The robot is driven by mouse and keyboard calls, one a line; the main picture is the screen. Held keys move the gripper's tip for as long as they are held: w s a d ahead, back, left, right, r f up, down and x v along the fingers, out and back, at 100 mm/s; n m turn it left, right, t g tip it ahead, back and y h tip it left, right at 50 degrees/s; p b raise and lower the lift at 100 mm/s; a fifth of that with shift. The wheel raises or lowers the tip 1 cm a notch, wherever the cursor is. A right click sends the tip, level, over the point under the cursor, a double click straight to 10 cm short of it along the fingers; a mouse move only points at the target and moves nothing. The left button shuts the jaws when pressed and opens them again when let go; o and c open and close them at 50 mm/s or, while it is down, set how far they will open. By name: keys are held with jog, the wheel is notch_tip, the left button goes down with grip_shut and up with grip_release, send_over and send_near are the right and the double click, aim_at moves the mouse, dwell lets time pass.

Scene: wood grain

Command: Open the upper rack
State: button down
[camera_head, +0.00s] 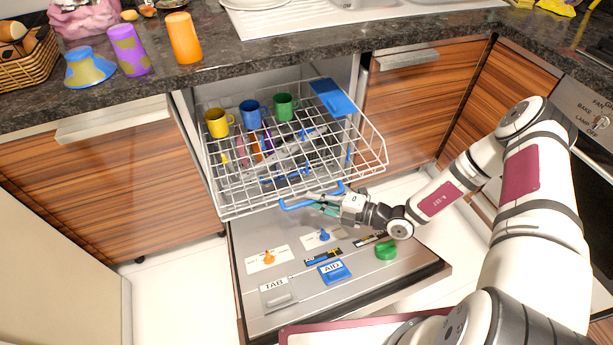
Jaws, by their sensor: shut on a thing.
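The upper rack (222,183) is a white wire basket in the dishwasher below the counter. Its front part sticks out past the cabinet fronts, over the lowered door. A yellow mug (216,124), a blue mug (250,114) and a green mug (284,106) stand toward its back, with a blue item at the back right. A blue handle (297,205) is on the rack's front edge. My gripper (321,203) reaches in from the right and is shut on the blue handle. The exact finger contact is small and partly hidden.
The dishwasher door (240,262) lies lowered under the rack, with knobs and labelled parts on it. Wooden cabinets (405,105) flank it. The stone counter (200,80) above holds a purple cup (128,50), an orange cup (184,38) and a basket (30,62).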

jog(key=shift+s+d+p, duration=0.25)
jog(key=shift+s, duration=0.6)
jog(key=shift+s+d+p, duration=0.2)
jog(key=shift+s+d, duration=0.05)
jog(key=shift+s, duration=0.55)
jog(key=shift+s+d+p, duration=0.25)
jog(key=shift+s, duration=0.6)
jog(key=c, duration=1.7)
grip_release()
jog(key=shift+o, duration=0.2)
jog(key=v, duration=1.2)
